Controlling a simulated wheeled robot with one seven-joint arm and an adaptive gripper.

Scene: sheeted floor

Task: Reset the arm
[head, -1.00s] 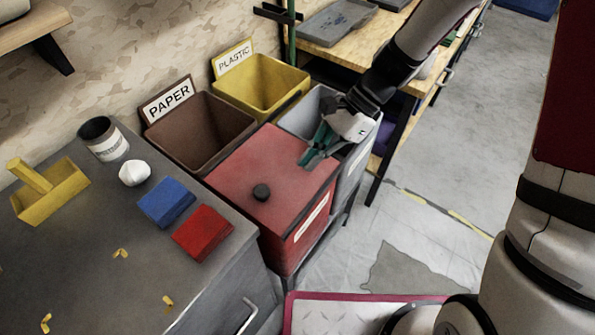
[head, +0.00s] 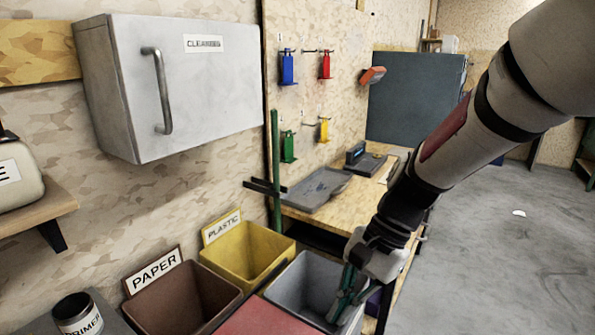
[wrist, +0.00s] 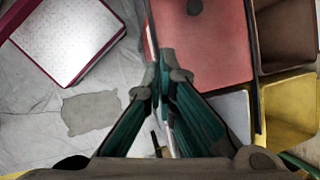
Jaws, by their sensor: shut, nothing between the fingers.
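My gripper (head: 345,304) points down over the right part of the grey bin (head: 289,287) in the head view. In the wrist view the teal fingers of my gripper (wrist: 167,62) come together at their tips, shut with nothing between them. My arm reaches in from the upper right of the head view, bent down at the wrist. The red bin lid (head: 262,322) lies just left of the gripper, cut by the lower edge; in the wrist view the red lid (wrist: 220,45) shows with its dark knob.
The brown PAPER bin (head: 140,308) and yellow PLASTIC bin (head: 282,245) stand along the wall. A wooden workbench (head: 322,222) with trays is behind the gripper. A grey wall cabinet (head: 200,90) hangs at upper left. Open floor (head: 490,260) lies to the right.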

